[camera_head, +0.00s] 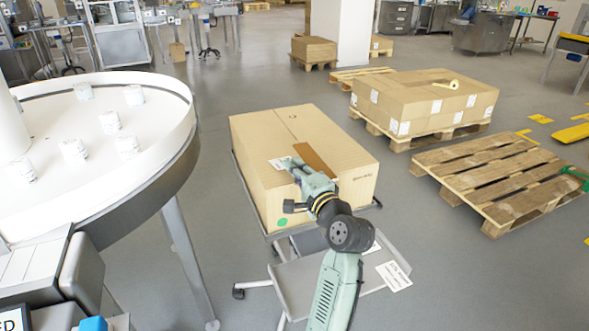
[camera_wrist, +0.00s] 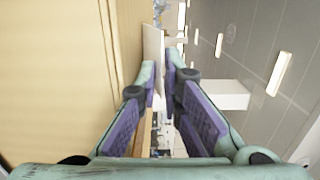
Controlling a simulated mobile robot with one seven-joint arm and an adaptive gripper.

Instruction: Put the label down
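Whether the label touches the box cannot be told. My arm covers part of the box's front.
The box stands on a wheeled cart with a grey shelf (camera_head: 300,285); a printed sheet (camera_head: 393,276) lies at the shelf's right edge. A round white table (camera_head: 100,180) with several white jars is at left. Pallets (camera_head: 500,180) stand at right, with grey floor between.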

